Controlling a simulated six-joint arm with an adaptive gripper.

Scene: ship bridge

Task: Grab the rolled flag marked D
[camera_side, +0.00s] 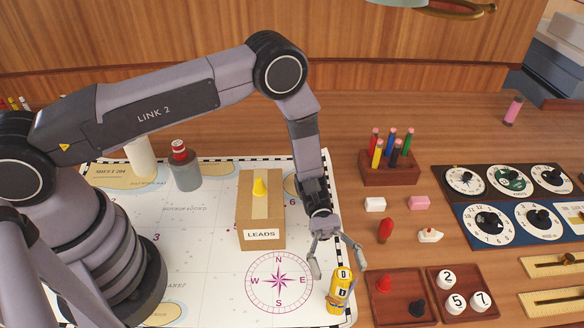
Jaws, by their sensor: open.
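The rolled flag marked D (339,294) is a yellow roll with dark bands and white D labels. It stands near the lower right corner of the chart (210,285), right of the compass rose. My gripper (338,272) is open just above and around its top, pointing down. One finger is to the left of the flag and the other to its right. I cannot tell from this view whether either finger touches it.
A cardboard box marked LEADS (262,237) with a yellow cone (260,187) stands left of my gripper. Wooden trays with pieces (402,312) and numbered discs (490,276) lie right of the flag. A pen block (390,173) and dial panels (485,199) stand farther back.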

